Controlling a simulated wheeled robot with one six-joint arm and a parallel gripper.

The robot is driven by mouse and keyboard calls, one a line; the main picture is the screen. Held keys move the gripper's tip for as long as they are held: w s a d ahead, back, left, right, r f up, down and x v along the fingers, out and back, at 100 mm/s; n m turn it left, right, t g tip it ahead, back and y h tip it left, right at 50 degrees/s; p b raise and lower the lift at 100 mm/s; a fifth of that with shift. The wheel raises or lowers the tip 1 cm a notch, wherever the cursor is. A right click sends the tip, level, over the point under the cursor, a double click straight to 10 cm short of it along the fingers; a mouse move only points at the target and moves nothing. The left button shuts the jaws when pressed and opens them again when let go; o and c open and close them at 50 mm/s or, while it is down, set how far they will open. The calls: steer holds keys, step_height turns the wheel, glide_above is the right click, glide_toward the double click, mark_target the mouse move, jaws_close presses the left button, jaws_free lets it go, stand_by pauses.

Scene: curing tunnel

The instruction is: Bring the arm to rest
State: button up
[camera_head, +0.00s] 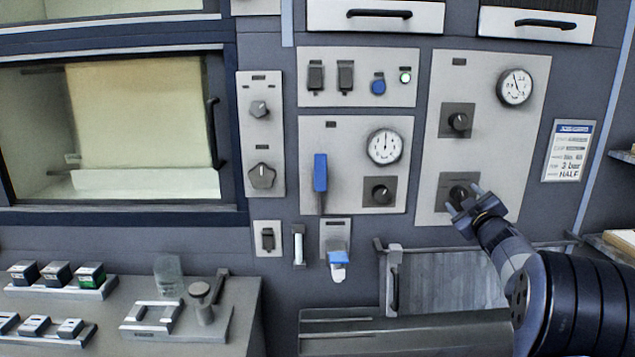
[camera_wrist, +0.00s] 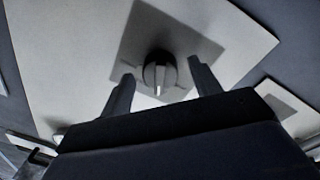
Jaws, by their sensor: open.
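My gripper (camera_head: 463,201) is at the right of the head view, in front of the lower dark rotary knob (camera_head: 459,192) on the right grey panel (camera_head: 500,130). In the wrist view the gripper (camera_wrist: 162,88) has its two fingers spread, with the knob (camera_wrist: 159,72) showing between and beyond them. The fingers look apart from the knob, and nothing is held. My arm reaches in from the lower right corner of the head view. In the head view the fingers partly cover the knob and its square plate.
A gauge (camera_head: 515,87) and another knob (camera_head: 458,121) sit above on the same panel. A blue lever (camera_head: 320,173) and a blue-handled tap (camera_head: 338,258) stick out to the left. A bench (camera_head: 245,300) with small blocks and a glass stands at lower left.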

steer(key=m+p, duration=0.4)
steer(key=m, duration=0.3)
steer(key=shift+a+r+m+h, duration=0.1)
steer(key=shift+r+m+h, duration=0.05)
steer(key=shift+m+h, duration=0.15)
steer(key=m+p, duration=0.2)
steer(key=m, duration=0.1)
steer(key=shift+g, duration=0.3)
steer(key=shift+s+m, duration=0.2)
steer(key=shift+m, duration=0.2)
steer(key=shift+s+a, duration=0.1)
steer(key=shift+s, duration=0.45)
